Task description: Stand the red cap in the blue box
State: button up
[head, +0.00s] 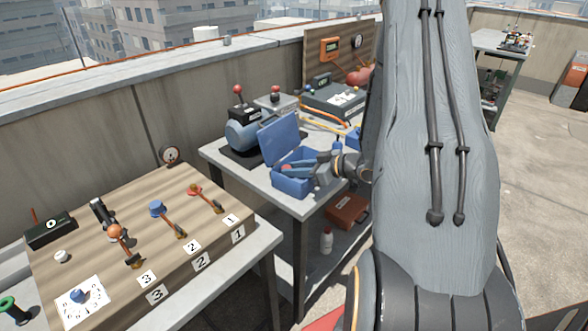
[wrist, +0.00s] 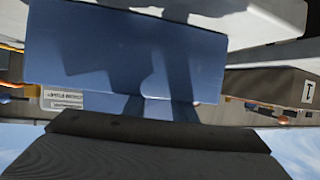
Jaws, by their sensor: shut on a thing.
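The blue box (head: 291,187) stands on the grey bench with its lid (head: 280,139) open and tilted up at the back. The lid seems to be the blue panel (wrist: 125,50) filling much of the wrist view. My gripper (head: 298,169) reaches in from the right, its fingers low over the box opening. It is shut on the red cap (head: 287,168), of which only a small red part shows at the fingertips. The cap is hidden in the wrist view. I cannot tell whether the cap touches the box floor.
A blue motor (head: 243,135) stands behind and left of the box. A grey device (head: 335,100) with cables lies farther back. A wooden panel with numbered levers (head: 150,240) is at the left. A brown box (head: 346,211) and a white bottle (head: 327,240) sit on the lower shelf.

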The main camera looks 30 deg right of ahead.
jog(key=shift+f, duration=0.35)
